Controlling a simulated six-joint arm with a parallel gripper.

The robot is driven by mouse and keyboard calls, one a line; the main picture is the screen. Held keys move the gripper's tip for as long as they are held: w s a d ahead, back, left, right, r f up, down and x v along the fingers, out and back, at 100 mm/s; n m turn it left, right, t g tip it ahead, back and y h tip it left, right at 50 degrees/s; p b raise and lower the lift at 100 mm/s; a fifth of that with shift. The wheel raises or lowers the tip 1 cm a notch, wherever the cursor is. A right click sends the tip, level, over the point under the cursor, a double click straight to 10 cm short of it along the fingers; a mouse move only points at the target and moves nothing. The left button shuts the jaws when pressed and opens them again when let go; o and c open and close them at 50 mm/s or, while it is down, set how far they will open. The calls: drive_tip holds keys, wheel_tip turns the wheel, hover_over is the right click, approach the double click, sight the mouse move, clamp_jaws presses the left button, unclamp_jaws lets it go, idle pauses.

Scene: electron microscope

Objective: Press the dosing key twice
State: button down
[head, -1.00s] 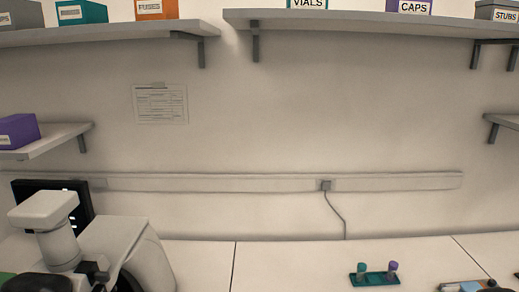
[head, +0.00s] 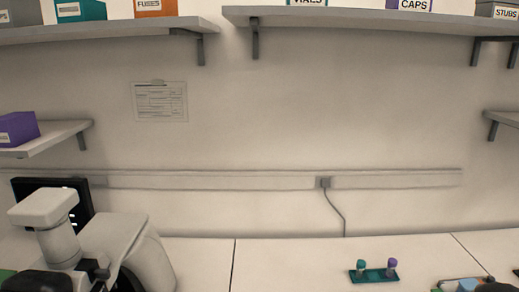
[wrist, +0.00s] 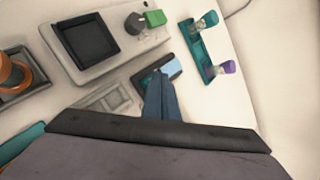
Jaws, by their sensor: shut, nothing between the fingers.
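In the wrist view, my gripper (wrist: 163,78) is shut, its blue-grey fingers together and empty. The fingertips are over or beside a small dark and teal unit with a light blue pad (wrist: 172,68). I cannot tell whether they touch it. A larger grey console (wrist: 95,62) lies beyond, with a black square panel, a dark knob and a green key (wrist: 155,17). I cannot tell for certain which of these is the dosing key. In the head view, a light blue part (head: 468,285) shows at the bottom right edge, partly cut off.
A teal rack (wrist: 207,72) with two capped vials stands right of the console; it also shows in the head view (head: 374,276). An orange part sits in a dark tray (wrist: 38,82) at the left. A white machine (head: 125,245) stands at the bench's left.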

drive_tip(key=shift+r+p, duration=2)
drive_tip(key=shift+r, duration=1)
idle(0.3)
wheel_tip(320, 180, up, 3)
drive_tip(key=p, duration=0.2)
drive_tip(key=shift+f+p, duration=0.1)
drive_tip(key=shift+p, duration=0.3)
drive_tip(key=shift+f, duration=0.1)
wheel_tip(320, 180, down, 7)
drive_tip(key=b, duration=0.5)
drive_tip(key=shift+f+b, duration=0.2)
drive_tip(key=shift+b, duration=0.15)
drive_tip(key=shift+f+b, duration=0.6)
drive_tip(key=shift+b, duration=0.1)
drive_tip(key=shift+f, duration=0.1)
idle(1.0)
